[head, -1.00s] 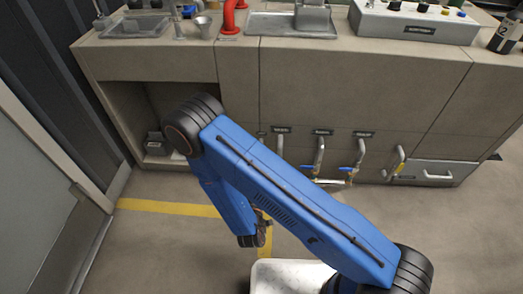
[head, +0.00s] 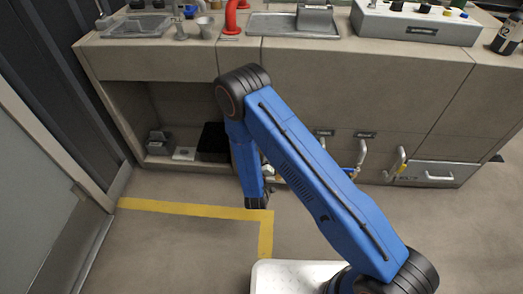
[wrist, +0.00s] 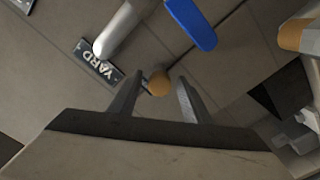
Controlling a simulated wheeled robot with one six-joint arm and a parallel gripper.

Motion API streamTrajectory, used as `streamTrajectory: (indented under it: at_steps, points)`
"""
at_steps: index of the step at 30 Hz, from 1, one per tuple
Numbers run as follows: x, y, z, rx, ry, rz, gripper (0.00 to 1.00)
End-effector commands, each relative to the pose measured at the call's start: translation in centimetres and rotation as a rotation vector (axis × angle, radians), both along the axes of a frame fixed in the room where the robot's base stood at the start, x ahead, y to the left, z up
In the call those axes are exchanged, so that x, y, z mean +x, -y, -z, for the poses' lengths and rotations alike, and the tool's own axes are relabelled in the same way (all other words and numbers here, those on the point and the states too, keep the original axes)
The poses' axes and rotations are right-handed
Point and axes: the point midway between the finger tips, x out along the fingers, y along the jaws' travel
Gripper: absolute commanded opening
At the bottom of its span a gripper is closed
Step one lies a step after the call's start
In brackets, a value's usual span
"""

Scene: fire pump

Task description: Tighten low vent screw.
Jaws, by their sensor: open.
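In the wrist view, a small round brass-coloured knob (wrist: 159,83) shows between the fingertips of my gripper (wrist: 161,77). It may be the low vent screw, but no label on it can be read. My gripper is open, with one finger on each side of the knob; I cannot tell whether they touch it. In the head view my blue arm hides the fingers and the knob.
A grey pipe or handle (wrist: 122,30), a blue lever (wrist: 191,22) and a "YARD" plate (wrist: 97,64) are close around the knob. In the head view, valve handles (head: 397,163) line the cabinet front. An open bay (head: 180,110) is at left; the floor (head: 185,245) is clear.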

Motion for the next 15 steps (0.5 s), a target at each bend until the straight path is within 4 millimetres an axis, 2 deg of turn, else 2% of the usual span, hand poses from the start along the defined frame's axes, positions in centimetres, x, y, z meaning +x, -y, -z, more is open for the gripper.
streamTrajectory:
  at_steps: [4,13,15]
  points:
    - [0.82,0.02,-0.03,0.001,0.001,-0.001,0.44]
    - [0.94,0.01,-0.02,0.000,0.001,-0.001,0.44]
    - [0.94,0.01,-0.02,0.000,0.001,-0.001,0.27]
